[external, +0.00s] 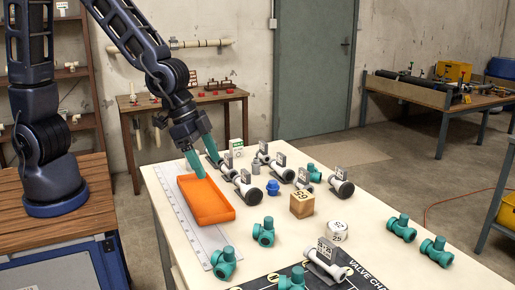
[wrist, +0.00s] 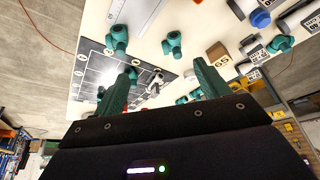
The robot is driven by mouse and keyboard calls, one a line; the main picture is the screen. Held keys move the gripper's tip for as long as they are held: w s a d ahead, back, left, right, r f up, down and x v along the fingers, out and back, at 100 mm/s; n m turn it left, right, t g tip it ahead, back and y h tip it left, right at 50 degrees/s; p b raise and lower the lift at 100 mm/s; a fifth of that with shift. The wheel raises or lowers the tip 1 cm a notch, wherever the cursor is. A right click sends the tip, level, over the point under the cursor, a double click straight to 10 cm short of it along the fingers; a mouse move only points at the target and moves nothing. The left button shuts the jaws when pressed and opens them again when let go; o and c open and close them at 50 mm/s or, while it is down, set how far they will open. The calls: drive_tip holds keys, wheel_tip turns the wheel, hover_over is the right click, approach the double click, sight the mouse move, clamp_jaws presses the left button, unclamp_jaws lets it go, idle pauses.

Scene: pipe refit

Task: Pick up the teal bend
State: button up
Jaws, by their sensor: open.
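Several teal fittings are spread over the pale table. One at the back (external: 314,173), partly hidden by a tagged pipe piece, may be the teal bend, but its shape is unclear. Others stand at the front left (external: 224,262), front middle (external: 263,231), front edge (external: 292,278) and right (external: 401,227), with another beside it (external: 436,250). My gripper (external: 204,158) has teal fingers, open and empty, above the far end of the orange tray (external: 210,208). In the wrist view its spread fingers (wrist: 165,70) have nothing between them; teal fittings (wrist: 117,40) lie well beyond.
White pipe pieces with tags (external: 248,190), a blue fitting (external: 272,187), a wooden block (external: 302,204) and a white round piece (external: 337,231) occupy the table. A dark valve chart (external: 345,272) lies at the front. A ruler (external: 177,205) runs beside the tray.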

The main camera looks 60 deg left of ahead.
sight(225, 259)
drive_tip(key=s+d+f+m, duration=0.2)
drive_tip(key=s+d+f, duration=0.2)
drive_tip(key=d+f, duration=0.65)
drive_tip(key=shift+h, duration=0.3)
drive_tip(key=shift+s+x, duration=0.15)
drive_tip(key=shift+x, duration=2.4)
drive_tip(key=shift+s+x, duration=0.1)
drive_tip(key=shift+x, duration=2.45)
drive_tip(key=shift+d, duration=0.2)
drive_tip(key=shift+c, duration=0.4)
drive_tip(key=c, duration=1)
